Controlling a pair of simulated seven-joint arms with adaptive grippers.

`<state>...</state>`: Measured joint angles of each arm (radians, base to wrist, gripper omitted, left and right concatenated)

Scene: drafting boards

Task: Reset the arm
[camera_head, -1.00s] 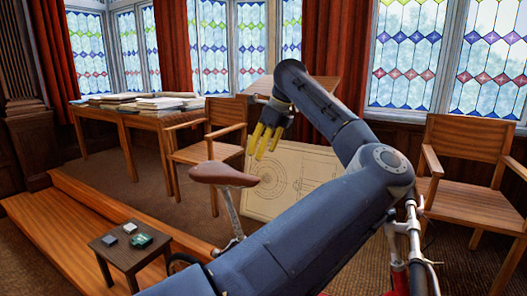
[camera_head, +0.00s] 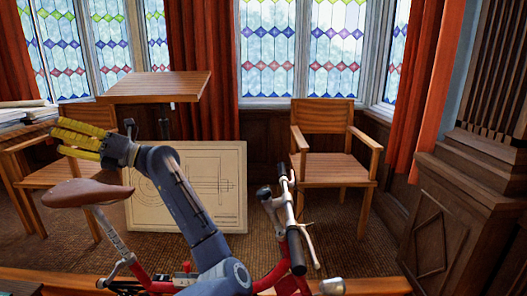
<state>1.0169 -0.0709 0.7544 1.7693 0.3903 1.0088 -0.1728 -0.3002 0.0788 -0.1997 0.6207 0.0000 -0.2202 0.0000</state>
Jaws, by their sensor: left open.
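My left arm rises from the bottom middle and bends to the upper left. My left gripper (camera_head: 80,139) has yellow fingers that point left, and it is open with nothing between them. It appears above the brown bicycle saddle (camera_head: 88,193) in the picture and in front of the left wooden chair. My right gripper is not in view.
A red bicycle with a handlebar (camera_head: 290,225) stands close in front, partly hidden by my arm. A drawing board (camera_head: 228,205) leans behind my arm. A drafting table (camera_head: 160,87) stands behind it. Wooden chairs stand left and right (camera_head: 334,165). Carpet (camera_head: 345,235) shows at right.

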